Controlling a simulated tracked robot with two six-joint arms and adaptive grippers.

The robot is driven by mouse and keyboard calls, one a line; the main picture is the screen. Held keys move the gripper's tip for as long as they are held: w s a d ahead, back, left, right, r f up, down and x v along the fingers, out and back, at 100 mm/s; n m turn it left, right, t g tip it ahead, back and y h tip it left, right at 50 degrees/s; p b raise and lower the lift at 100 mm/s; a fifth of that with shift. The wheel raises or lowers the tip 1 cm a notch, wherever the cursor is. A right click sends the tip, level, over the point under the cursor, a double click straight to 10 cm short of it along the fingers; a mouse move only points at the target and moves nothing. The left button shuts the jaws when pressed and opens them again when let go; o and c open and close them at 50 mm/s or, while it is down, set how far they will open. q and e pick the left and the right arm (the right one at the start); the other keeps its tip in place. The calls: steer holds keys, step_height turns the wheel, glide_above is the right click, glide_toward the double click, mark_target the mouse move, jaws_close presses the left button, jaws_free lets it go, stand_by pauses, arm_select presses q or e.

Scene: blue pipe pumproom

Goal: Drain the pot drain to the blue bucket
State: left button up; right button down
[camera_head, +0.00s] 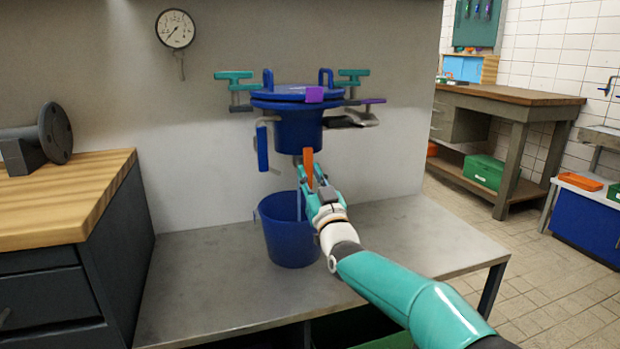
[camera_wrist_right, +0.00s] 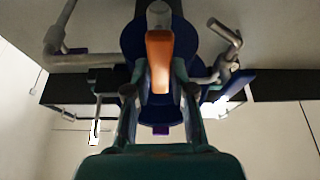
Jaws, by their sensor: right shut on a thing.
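The blue pot (camera_head: 297,130) is mounted on the wall above the metal table, with its lid on. An orange drain handle (camera_head: 308,166) hangs down below it. My right gripper (camera_head: 313,184) is shut on this handle; the right wrist view shows the handle (camera_wrist_right: 158,62) between the fingers (camera_wrist_right: 158,95). The blue bucket (camera_head: 287,243) stands upright on the table under the drain, partly behind my right gripper. A thin pale vertical line (camera_head: 298,200) runs from the drain down to the bucket; I cannot tell if it is liquid. My left gripper is not in view.
The metal table (camera_head: 215,280) is clear around the bucket. A wooden-topped cabinet (camera_head: 60,200) with a flanged pipe piece (camera_head: 52,135) stands at left. Teal valve handles (camera_head: 234,77) flank the pot. A gauge (camera_head: 175,29) is on the wall. A workbench (camera_head: 505,95) stands back right.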

steer(key=shift+w+a+f, duration=0.1)
steer(key=shift+f, duration=0.25)
steer(key=c, duration=1.1)
jaws_free()
steer(key=shift+o, duration=0.5)
steer(key=shift+r, duration=0.2)
steer(key=v, duration=1.2)
